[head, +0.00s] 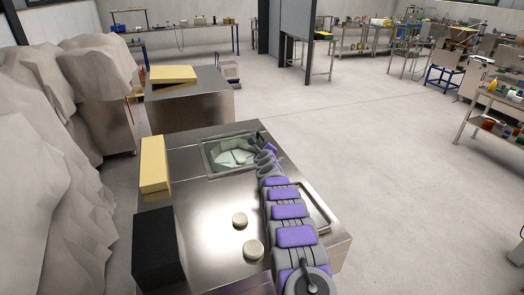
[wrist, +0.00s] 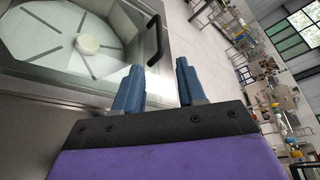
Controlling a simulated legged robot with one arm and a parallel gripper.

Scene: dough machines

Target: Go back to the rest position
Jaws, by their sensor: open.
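My gripper (wrist: 158,86) shows in the wrist view with its two blue fingers apart and nothing between them. In the head view my purple and grey arm reaches forward along the right side of the steel machine (head: 200,220), its end near the machine's sunken glass-topped well (head: 228,155). In the wrist view a pale round dough piece (wrist: 88,44) lies in that well, left of my fingers and apart from them. Two more pale dough pieces, one (head: 240,220) farther and one (head: 253,250) nearer, rest on the steel top left of my arm.
A yellow block (head: 154,165) and a black box (head: 158,248) stand along the machine's left side. A second steel machine (head: 190,105) stands behind. Grey draped shapes (head: 50,170) fill the left. Open floor (head: 390,190) lies to the right, with cluttered shelves beyond.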

